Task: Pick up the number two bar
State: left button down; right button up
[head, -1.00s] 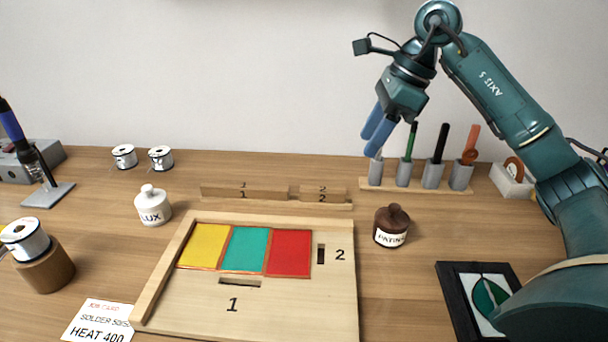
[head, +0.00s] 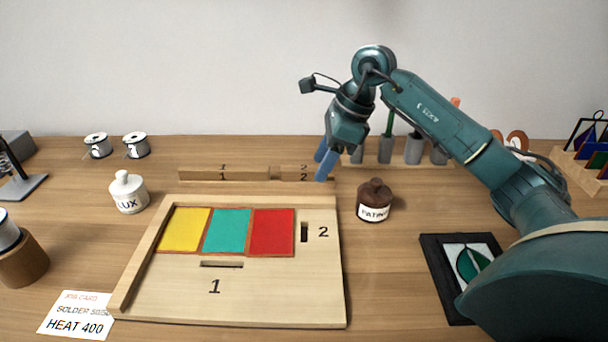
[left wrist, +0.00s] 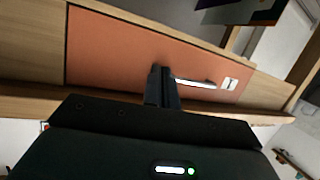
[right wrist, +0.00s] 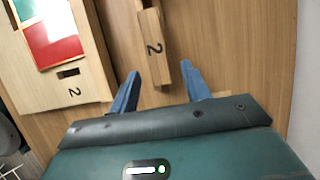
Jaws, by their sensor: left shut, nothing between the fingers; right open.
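The number two bar (head: 302,173) is a short wooden block marked 2, resting on a low wooden rack behind the board. It also shows in the right wrist view (right wrist: 152,46), with its near end between the fingers in the picture. My right gripper (head: 325,165) is open, with blue fingers pointing down above and at the right end of the bar. In the right wrist view its fingertips (right wrist: 160,74) lie on either side of the bar, not closed on it. My left gripper (left wrist: 161,72) is shut and empty, in front of an orange panel, out of the head view.
A longer bar marked 1 (head: 222,174) sits left of the number two bar. The wooden board (head: 270,300) with yellow, teal and red panes lies in front. A brown bottle (head: 375,200) stands close on the right. Tool holders (head: 414,150) stand behind my right arm.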

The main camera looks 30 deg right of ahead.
jog(key=shift+w+a+f, duration=0.15)
jog(key=shift+a+f, duration=0.1)
jog(key=shift+f, duration=0.4)
grip_shut()
